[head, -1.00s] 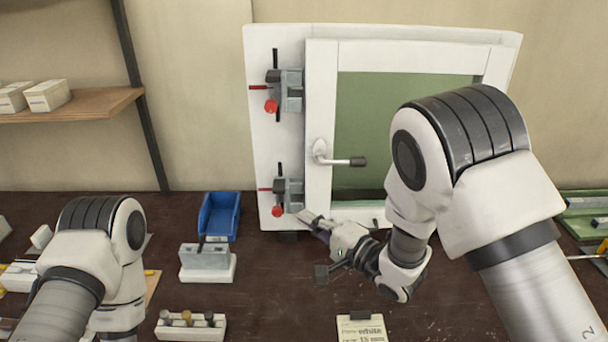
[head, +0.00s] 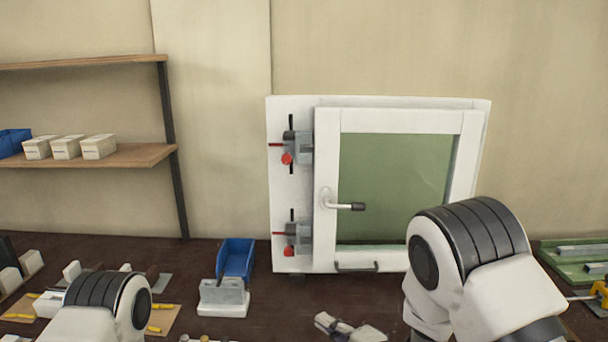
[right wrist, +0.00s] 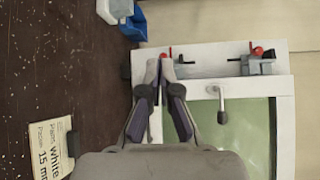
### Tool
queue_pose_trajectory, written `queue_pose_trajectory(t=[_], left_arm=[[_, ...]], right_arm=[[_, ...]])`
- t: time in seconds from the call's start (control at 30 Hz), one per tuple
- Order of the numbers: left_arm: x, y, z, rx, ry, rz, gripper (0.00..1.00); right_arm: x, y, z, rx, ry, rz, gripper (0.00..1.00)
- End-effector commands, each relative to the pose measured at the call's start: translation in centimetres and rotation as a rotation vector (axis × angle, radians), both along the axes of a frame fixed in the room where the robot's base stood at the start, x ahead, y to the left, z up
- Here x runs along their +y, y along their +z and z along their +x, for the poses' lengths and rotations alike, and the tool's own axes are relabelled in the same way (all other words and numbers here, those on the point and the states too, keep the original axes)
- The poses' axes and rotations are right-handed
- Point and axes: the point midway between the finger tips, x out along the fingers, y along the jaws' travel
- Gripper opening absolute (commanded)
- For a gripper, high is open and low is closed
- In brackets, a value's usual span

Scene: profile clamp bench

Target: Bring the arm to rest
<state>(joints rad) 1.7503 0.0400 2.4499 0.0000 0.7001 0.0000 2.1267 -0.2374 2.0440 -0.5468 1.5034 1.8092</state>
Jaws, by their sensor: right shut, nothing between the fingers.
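My right gripper (head: 323,322) shows at the bottom edge of the head view, in front of the white window frame (head: 393,121) and apart from it. In the right wrist view its two fingers (right wrist: 161,68) come together at the tips with nothing between them. My right arm rises at the lower right of the head view. My left arm shows at the lower left, and its gripper is out of view. The upper clamp (head: 299,147) and lower clamp (head: 298,236), each with a red knob, sit on the left side of the frame.
A blue bin (head: 236,258) and a grey block on a white base (head: 223,297) stand left of the frame. A label card (right wrist: 50,150) lies on the dark bench. A shelf (head: 130,156) with white boxes is at the left. A green tray (head: 575,262) lies at the right.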

Motion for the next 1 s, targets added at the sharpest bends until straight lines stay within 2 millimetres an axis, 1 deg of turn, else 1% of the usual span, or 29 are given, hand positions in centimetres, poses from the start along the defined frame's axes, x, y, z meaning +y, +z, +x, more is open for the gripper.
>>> queue_pose_trajectory(t=[0.03,0.17,0.27,0.37,0.4,0.47,0.5,0.57,0.6,0.67,0.7,0.73,0.8,0.83,0.9,1.0], left_arm=[[0.0,-0.2,0.0,0.0,0.0,0.0,0.52],[0.0,-0.4,0.0,0.0,0.0,0.0,0.52],[0.0,-0.6,0.0,0.001,0.0,0.0,0.52],[0.0,-0.7,0.0,0.001,0.0,0.0,0.52],[0.0,-0.8,0.0,0.001,0.0,0.0,0.52],[0.0,-1.0,0.0,0.001,0.0,0.0,0.52],[0.0,-1.1,0.0,0.001,0.0,0.0,0.52],[0.0,-1.2,0.0,0.001,0.0,0.0,0.52],[0.0,-1.3,0.0,0.001,0.0,0.0,0.52],[0.0,-1.4,0.0,0.001,0.0,0.0,0.52],[0.0,-1.4,0.0,0.001,0.0,0.0,0.52],[0.0,-1.4,0.0,0.001,0.0,0.0,0.52],[0.0,-1.3,0.0,0.0,0.0,0.0,0.52],[0.0,-1.3,0.0,0.001,0.0,0.0,0.52],[0.0,-1.3,0.0,0.001,0.0,0.0,0.52],[0.0,-1.3,0.0,0.001,0.0,0.0,0.52]], right_arm=[[-0.7,-1.5,-0.4,0.032,-0.018,0.006,0.0],[-2.7,-5.3,-1.5,0.126,-0.08,0.005,0.0],[-4.6,-8.9,-2.9,0.206,-0.138,-0.033,0.0],[-7.0,-13.1,-4.9,0.29,-0.196,-0.12,0.0],[-8.1,-15.1,-6.2,0.328,-0.22,-0.177,0.0],[-10.1,-18.3,-8.6,0.393,-0.245,-0.285,0.0],[-11.5,-20.5,-10.7,0.44,-0.251,-0.378,0.0],[-13.7,-23.7,-14.5,0.52,-0.233,-0.543,0.0],[-15.1,-25.6,-17.3,0.573,-0.199,-0.663,0.0],[-17.2,-27.7,-22.0,0.65,-0.103,-0.851,0.0],[-18.3,-28.5,-25.2,0.691,-0.003,-0.979,0.0],[-19.0,-28.8,-27.3,0.713,0.085,-1.068,0.0],[-20.0,-28.7,-30.9,0.72,0.299,-1.227,0.0],[-20.3,-28.6,-32.1,0.713,0.387,-1.277,0.0],[-20.6,-28.6,-33.5,0.674,0.552,-1.356,0.0],[-20.6,-28.7,-34.1,0.606,0.685,-1.406,0.0]])
